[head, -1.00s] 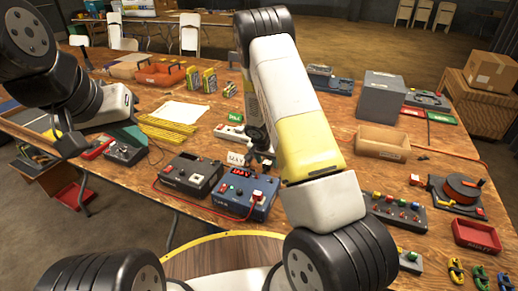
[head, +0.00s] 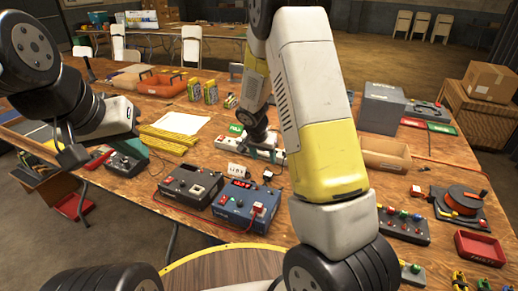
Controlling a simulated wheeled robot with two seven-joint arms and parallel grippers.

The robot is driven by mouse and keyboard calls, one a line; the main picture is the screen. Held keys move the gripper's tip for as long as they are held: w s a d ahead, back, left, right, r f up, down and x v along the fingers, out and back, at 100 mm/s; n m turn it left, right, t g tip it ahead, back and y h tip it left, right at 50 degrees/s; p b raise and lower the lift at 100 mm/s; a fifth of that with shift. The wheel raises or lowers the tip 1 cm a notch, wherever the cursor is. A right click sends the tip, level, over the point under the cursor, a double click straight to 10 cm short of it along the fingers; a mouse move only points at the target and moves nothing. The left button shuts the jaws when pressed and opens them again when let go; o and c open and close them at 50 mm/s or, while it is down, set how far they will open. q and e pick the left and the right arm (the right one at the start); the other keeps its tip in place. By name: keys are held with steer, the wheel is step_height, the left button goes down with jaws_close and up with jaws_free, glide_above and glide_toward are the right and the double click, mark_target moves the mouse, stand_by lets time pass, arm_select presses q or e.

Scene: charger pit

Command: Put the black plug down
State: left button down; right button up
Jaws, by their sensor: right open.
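A small black item (head: 268,175), which looks like the black plug, is on the table just right of a small white card, behind the blue box. It is too small to make out its prongs. The arm partly hides the strip. My left gripper (head: 72,156) hangs over the table's left edge, and its fingers are too dark to read.
The blue box (head: 246,204) with a red display and the dark box (head: 192,186) stand at the front edge. Yellow strips (head: 168,140) and white paper lie further left.

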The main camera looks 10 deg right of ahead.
steer(key=s+d+r+n+t+y, duration=0.1)
steer(key=s+r, duration=0.5)
steer(key=r, duration=0.4)
steer(key=s+r+n+y, duration=0.1)
steer(key=s+r, duration=0.5)
steer(key=r, duration=0.3)
steer(key=s+a+r+n+y, duration=0.1)
steer(key=s+r, duration=0.3)
steer(key=s, duration=0.4)
steer(key=s+a+r+n+t+y, duration=0.1)
steer(key=s+r+n, duration=0.3)
steer(key=s, duration=0.5)
steer(key=shift+a+t+y, duration=0.3)
steer(key=shift+a, duration=0.15)
steer(key=shift+r, duration=0.1)
